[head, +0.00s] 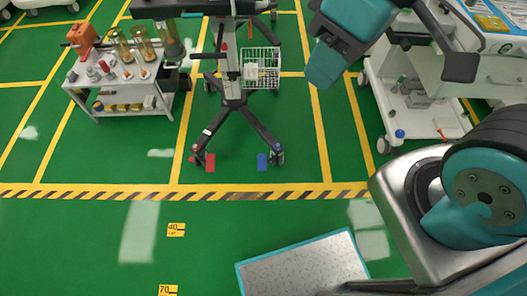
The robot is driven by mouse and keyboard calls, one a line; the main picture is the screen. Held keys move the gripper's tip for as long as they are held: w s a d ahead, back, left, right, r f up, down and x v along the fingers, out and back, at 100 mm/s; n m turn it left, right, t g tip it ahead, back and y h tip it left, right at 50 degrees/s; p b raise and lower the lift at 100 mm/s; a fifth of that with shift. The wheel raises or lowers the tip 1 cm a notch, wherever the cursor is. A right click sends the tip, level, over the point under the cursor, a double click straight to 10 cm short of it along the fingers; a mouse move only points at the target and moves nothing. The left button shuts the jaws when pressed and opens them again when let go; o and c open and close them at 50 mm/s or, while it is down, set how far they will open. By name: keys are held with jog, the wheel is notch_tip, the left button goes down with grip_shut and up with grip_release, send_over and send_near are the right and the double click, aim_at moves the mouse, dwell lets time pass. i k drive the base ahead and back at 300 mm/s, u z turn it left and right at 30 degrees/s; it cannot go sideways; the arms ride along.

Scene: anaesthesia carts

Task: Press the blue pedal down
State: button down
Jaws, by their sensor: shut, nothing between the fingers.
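The blue pedal (262,161) is a small flat block on the green floor, in front of the right front foot of a wheeled stand (233,100). It shows clear of anything over it, and its height cannot be judged from here. A red pedal (210,162) sits to its left by the stand's left front foot. My gripper (323,72), teal and dark grey, hangs at the top, up and to the right of the blue pedal in the picture. Its end looks shut, empty and apart from both pedals.
A white cart (130,103) with bottles stands left, another pale cart (430,118) right. A wire basket (262,62) hangs on the stand. A striped yellow-black line (120,190) crosses the floor before the pedals. A teal-edged grey panel (305,268) is at the bottom; nearby floor is clear.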

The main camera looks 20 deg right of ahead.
aim_at(262, 159)
jog(key=z, duration=0.1)
jog(key=i, duration=0.55)
jog(key=u, duration=1.2)
